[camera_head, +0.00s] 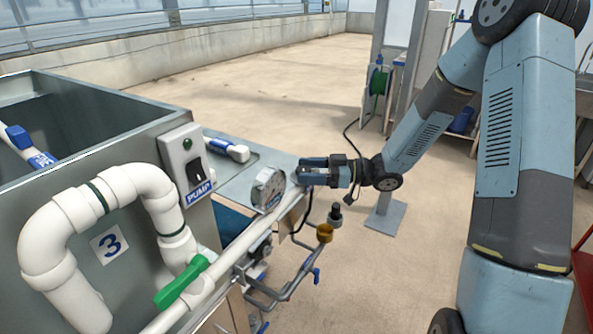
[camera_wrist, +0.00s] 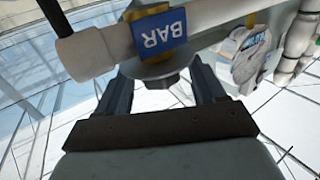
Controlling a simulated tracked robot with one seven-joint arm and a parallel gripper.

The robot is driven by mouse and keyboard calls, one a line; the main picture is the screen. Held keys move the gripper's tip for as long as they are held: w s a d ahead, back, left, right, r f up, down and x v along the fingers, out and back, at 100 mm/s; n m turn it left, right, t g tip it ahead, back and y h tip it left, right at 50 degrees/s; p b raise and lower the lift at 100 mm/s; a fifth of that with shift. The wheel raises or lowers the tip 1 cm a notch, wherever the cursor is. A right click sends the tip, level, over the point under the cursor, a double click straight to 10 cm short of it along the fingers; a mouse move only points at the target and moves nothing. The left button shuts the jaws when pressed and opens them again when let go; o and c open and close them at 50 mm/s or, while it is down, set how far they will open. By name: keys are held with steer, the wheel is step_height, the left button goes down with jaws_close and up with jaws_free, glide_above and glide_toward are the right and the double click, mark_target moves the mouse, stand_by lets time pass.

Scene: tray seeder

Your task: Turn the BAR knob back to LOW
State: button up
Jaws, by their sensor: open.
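In the wrist view, a blue BAR label (camera_wrist: 160,36) sits on a fitting of the pale pipe (camera_wrist: 210,14). Below the label is a dark grey knob (camera_wrist: 162,79) with a round flange and a faceted end. My gripper (camera_wrist: 160,70) is open, one finger on each side of the knob. I see gaps beside the knob, and cannot tell if either finger touches it. No LOW mark or pointer can be read. In the head view, my gripper (camera_head: 306,172) is at the far end of the white pipe, just right of the round gauge (camera_head: 268,188); the knob is hidden there.
A grey tank (camera_head: 85,135) with a PUMP switch (camera_head: 194,172) stands at the left. A white pipe with a green valve handle (camera_head: 181,282) runs past it. A brass cup-like fitting (camera_head: 324,233) and thin piping lie below my gripper. The floor beyond is open.

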steer(key=shift+a, duration=1.65)
steer(key=shift+c, duration=0.2)
steer(key=c, duration=0.9)
